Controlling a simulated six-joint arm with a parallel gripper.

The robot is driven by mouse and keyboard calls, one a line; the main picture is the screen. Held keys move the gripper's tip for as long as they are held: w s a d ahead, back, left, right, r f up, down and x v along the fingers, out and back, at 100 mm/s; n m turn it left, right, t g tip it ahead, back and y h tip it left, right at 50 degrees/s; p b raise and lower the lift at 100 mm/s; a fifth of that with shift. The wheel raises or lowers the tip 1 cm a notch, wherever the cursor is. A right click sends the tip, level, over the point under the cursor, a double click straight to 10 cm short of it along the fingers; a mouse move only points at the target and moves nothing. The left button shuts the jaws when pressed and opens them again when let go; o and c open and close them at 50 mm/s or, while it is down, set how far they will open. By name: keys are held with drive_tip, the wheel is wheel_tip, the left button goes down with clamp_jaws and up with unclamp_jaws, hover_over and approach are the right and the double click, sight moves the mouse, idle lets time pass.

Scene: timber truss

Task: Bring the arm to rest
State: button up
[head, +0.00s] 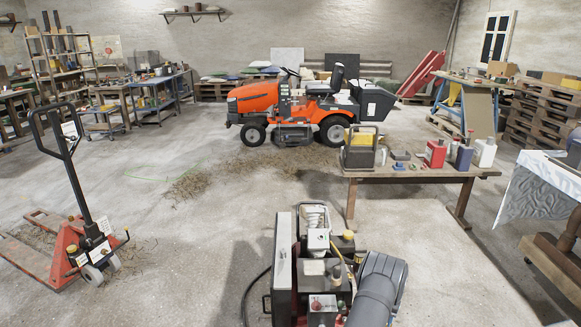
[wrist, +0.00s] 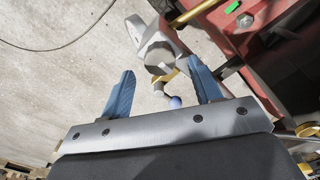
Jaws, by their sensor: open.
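My gripper (wrist: 160,66) shows in the wrist view, with two blue fingers spread wide apart. It is open, and I see nothing clamped between the fingers. A grey rounded metal part with a yellow band and a small purple-blue knob shows behind the gap between the fingers. I cannot tell how far it is from them. In the head view a dark grey arm link of mine rises at the bottom, right of centre. The gripper's fingers cannot be made out in that view.
A red surface (wrist: 265,45) lies close on the right in the wrist view. In the head view a wooden bench (head: 420,172) with bottles and cans stands ahead right, an orange mower (head: 258,98) behind it, and a red pallet jack (head: 68,245) at left. Bare concrete floor (head: 180,235) lies between.

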drive_tip(key=shift+f, duration=1.3)
wheel_tip(320, 180, up, 17)
wheel_tip(320, 180, down, 17)
drive_tip(key=shift+f, duration=0.1)
drive_tip(key=m, duration=0.4)
drive_tip(key=shift+m, duration=0.3)
drive_tip(key=m, duration=0.5)
drive_tip(key=shift+r, duration=0.95)
